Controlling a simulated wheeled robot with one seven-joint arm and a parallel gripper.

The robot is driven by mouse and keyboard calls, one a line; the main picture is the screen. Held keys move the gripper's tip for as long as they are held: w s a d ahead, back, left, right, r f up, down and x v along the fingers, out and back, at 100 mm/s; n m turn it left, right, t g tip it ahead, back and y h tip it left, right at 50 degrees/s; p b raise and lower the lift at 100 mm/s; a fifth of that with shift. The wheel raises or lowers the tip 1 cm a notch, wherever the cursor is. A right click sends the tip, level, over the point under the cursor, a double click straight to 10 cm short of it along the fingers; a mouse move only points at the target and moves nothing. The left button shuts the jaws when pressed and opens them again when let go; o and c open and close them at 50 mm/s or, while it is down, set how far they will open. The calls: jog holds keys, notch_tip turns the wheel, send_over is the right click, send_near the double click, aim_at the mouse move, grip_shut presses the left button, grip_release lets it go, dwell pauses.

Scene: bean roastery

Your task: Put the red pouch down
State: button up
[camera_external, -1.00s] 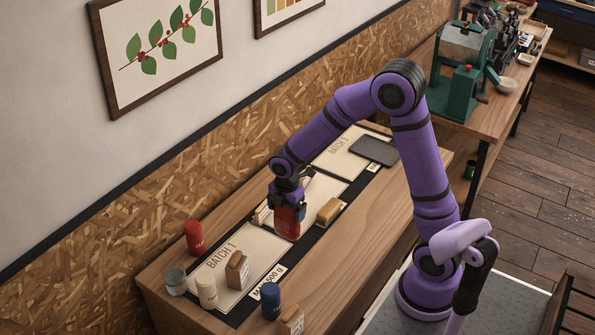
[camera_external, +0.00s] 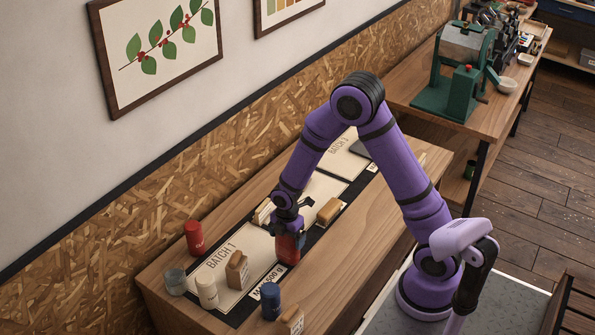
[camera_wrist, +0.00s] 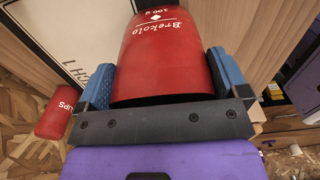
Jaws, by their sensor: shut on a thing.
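The red pouch (camera_external: 288,250) is between the fingers of my gripper (camera_external: 288,230), over the near edge of the BATCH 1 card, by the dark strip with the weight label. In the wrist view the red pouch (camera_wrist: 165,55) stands between two blue finger pads, with white lettering reading "Brekolo" and "100 g". My gripper is shut on it. I cannot tell whether its base touches the surface. The BATCH 1 card (camera_external: 232,268) lies on a dark mat on the wooden table.
A blue canister (camera_external: 270,300) stands in front. A tan block (camera_external: 328,211) lies right of my gripper. Bare table shows at the front right.

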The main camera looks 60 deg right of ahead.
jog(key=shift+f, duration=0.65)
jog(key=shift+f, duration=0.1)
jog(key=o, duration=0.8)
jog(key=shift+c, duration=0.2)
notch_tip(320, 180, up, 12)
jog(key=shift+r, duration=0.2)
